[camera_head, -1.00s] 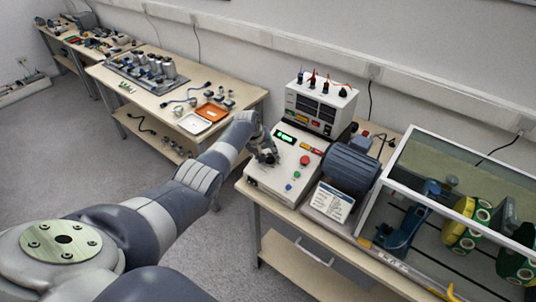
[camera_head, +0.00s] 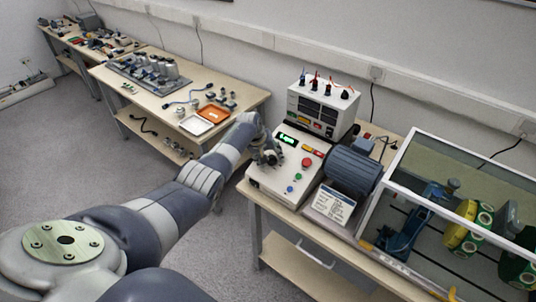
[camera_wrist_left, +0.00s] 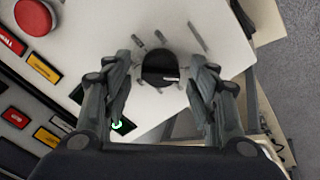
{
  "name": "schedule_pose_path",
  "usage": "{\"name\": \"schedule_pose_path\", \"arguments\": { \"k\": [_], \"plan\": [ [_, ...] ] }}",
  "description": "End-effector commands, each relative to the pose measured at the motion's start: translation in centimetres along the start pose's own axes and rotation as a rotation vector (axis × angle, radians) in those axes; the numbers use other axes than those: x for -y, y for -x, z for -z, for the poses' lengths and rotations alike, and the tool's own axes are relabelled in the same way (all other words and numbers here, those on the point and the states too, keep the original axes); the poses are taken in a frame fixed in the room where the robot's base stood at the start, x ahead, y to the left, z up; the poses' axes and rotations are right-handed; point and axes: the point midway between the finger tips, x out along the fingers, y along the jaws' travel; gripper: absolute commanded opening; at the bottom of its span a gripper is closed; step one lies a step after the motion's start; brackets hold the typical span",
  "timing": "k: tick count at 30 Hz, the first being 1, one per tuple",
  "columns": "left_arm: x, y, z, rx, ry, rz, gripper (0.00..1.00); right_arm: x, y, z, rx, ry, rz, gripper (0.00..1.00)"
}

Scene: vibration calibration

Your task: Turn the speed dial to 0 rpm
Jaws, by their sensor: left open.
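The speed dial (camera_wrist_left: 160,67) is a round black knob with a pale pointer mark on the white control panel (camera_wrist_left: 208,22). In the left wrist view it lies between the two fingers of my left gripper (camera_wrist_left: 160,80), which is open around it with a gap on each side. In the head view my left gripper (camera_head: 268,156) is over the left part of the control box (camera_head: 269,186) and hides the dial. A green lit display (camera_head: 288,139) sits near the gripper, too small to read. My right gripper is not in view.
A red button (camera_head: 307,162) and smaller green and blue buttons are on the panel. A grey motor (camera_head: 354,168) and a glass-covered rig (camera_head: 446,187) stand to the right. A metering unit (camera_head: 321,106) stands behind. Another bench (camera_head: 160,107) stands at left.

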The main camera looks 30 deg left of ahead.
Motion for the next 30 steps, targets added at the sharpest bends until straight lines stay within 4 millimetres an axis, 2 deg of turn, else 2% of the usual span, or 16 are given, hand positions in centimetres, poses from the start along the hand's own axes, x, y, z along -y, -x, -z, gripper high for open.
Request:
{"name": "schedule_pose_path", "arguments": {
  "k": [5, 14, 30],
  "plan": [
    [0.1, 0.6, 0.1, -0.001, 0.0, 0.0, 0.53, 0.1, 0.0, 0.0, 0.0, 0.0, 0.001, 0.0],
    [0.1, 2.9, -0.1, -0.001, -0.002, 0.001, 0.53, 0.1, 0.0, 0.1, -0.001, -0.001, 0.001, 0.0],
    [0.0, 9.8, 0.1, -0.002, 0.0, -0.001, 0.53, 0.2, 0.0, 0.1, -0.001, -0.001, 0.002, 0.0]
  ]
}}
